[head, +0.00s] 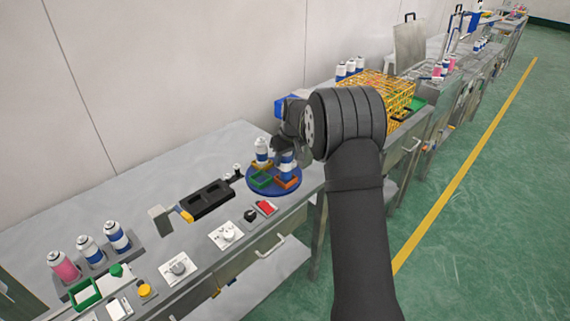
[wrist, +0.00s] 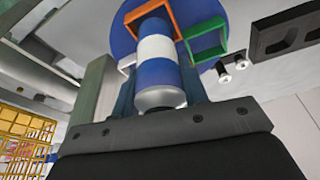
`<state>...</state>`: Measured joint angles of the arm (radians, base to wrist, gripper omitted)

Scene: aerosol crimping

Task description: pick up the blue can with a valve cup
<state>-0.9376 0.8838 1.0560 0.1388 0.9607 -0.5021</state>
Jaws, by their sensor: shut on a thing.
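The blue can with a white band (head: 287,168) is at the orange square holder (head: 288,184) on the round blue turntable (head: 260,192). In the wrist view the blue can (wrist: 157,72) points its silver top toward the camera, and its far end lies within the orange holder (wrist: 142,12). I cannot tell whether its base is clear of the turntable. My gripper (head: 287,148) is shut on this can from above, with fingers on both sides in the wrist view (wrist: 155,85). Details of the valve cup are too small to tell.
Another white-and-blue can (head: 262,150) stands beside it, near the empty green holder (head: 261,180). A yellow wire basket (head: 385,92) is to the right. A black slotted block (head: 207,200) lies left. Several cans stand at the far left of the bench (head: 150,185).

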